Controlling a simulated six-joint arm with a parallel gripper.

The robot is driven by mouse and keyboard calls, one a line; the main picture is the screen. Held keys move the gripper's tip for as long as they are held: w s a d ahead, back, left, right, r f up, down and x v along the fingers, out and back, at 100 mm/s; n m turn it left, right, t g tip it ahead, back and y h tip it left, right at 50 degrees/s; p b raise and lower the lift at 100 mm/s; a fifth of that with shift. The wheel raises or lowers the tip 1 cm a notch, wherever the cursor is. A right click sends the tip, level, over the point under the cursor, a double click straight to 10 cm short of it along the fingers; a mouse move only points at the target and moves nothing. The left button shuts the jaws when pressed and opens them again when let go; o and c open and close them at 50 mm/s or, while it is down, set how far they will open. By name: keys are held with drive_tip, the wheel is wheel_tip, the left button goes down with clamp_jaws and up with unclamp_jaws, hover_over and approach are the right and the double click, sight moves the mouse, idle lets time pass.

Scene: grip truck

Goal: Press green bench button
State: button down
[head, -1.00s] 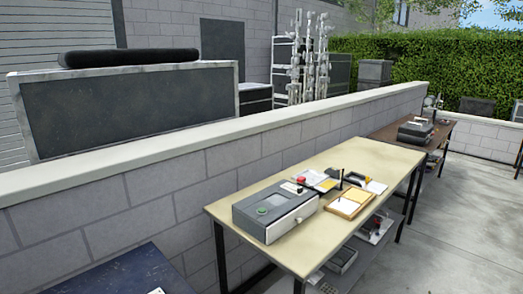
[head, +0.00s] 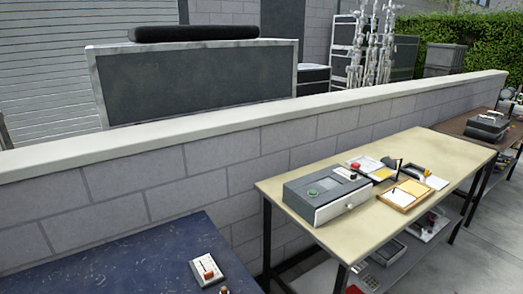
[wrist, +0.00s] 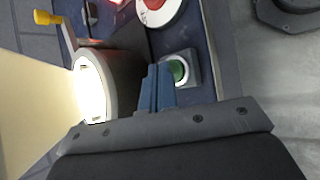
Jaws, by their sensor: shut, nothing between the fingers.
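In the wrist view, a round green button (wrist: 179,70) sits in a grey square housing on a dark blue bench surface (wrist: 208,45). My gripper (wrist: 160,68) has its blue fingers together and empty. The fingertips appear just left of the green button in the picture; I cannot tell their height above the bench or whether they touch the housing. My gripper does not show in the head view.
In the wrist view, a lit lamp (wrist: 92,90) stands close left of my fingers, with a red round part (wrist: 155,5) above and a yellow knob (wrist: 45,17). In the head view, a blue bench (head: 130,262) holds a small switch box (head: 207,269); a block wall (head: 200,160) runs behind.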

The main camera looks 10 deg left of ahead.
drive_tip(key=shift+r, duration=0.1)
drive_tip(key=shift+r, duration=2.95)
drive_tip(key=shift+f, duration=0.1)
